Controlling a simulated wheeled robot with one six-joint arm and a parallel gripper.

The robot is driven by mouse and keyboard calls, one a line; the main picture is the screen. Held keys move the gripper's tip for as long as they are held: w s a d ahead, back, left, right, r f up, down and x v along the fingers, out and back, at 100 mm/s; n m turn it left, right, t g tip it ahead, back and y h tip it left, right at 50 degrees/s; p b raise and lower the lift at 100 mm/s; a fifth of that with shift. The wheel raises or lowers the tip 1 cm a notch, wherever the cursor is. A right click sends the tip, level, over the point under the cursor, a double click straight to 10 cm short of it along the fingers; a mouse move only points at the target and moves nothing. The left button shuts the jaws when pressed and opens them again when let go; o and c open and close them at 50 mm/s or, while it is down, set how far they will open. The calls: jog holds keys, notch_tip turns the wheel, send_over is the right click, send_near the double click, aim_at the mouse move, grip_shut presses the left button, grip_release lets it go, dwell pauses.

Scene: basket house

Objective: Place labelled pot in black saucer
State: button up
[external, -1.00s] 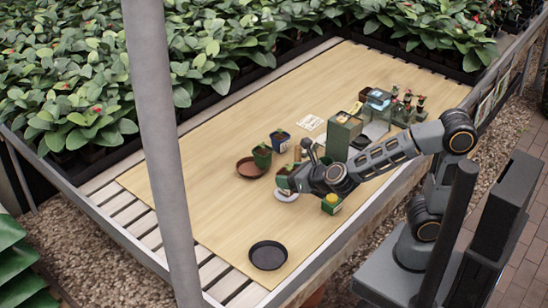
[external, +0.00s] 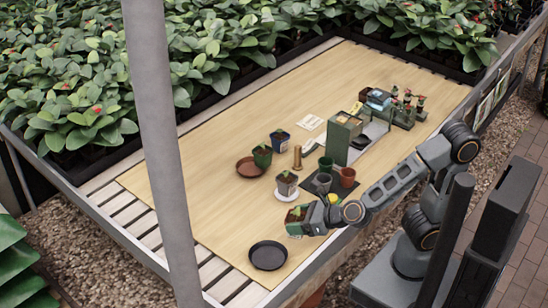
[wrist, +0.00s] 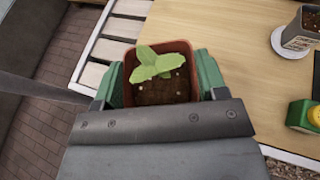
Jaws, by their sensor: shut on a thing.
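My gripper (external: 297,221) is shut on a square terracotta pot (wrist: 158,90) with dark soil and a green seedling. Its green fingers press on both sides of the pot. In the external view the held pot (external: 296,214) is near the table's front edge; I cannot see a label on it. The black saucer (external: 267,256) lies empty on the table, in front and to the left of my gripper. A grey pot (external: 287,181) with a seedling stands on a white saucer (external: 286,195); in the wrist view this pot (wrist: 302,28) shows a pale label.
A terracotta saucer (external: 249,168) holds or adjoins a green pot (external: 262,156). A blue pot (external: 279,140) with a pale label stands behind. The left tabletop is clear.

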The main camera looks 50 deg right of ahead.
jog(key=w+a+f+b, duration=0.1)
jog(key=w+f, duration=0.1)
jog(key=w+a+f, duration=0.2)
jog(key=w+a+f+b, duration=0.1)
jog(key=w+f, duration=0.1)
jog(key=f, duration=0.1)
jog(key=shift+w+a+f+b, duration=0.1)
jog(key=shift+w+a+b, duration=0.05)
jog(key=shift+a+b, duration=0.2)
notch_tip(320, 180, down, 2)
jog(key=shift+w+a+f+b, duration=0.15)
jog(key=shift+b, duration=0.2)
jog(key=shift+f, duration=0.55)
jog(key=shift+f+b, duration=0.25)
jog(key=shift+b, duration=0.2)
jog(key=o, duration=1.1)
jog(key=shift+o, duration=0.2)
jog(key=shift+r, duration=0.15)
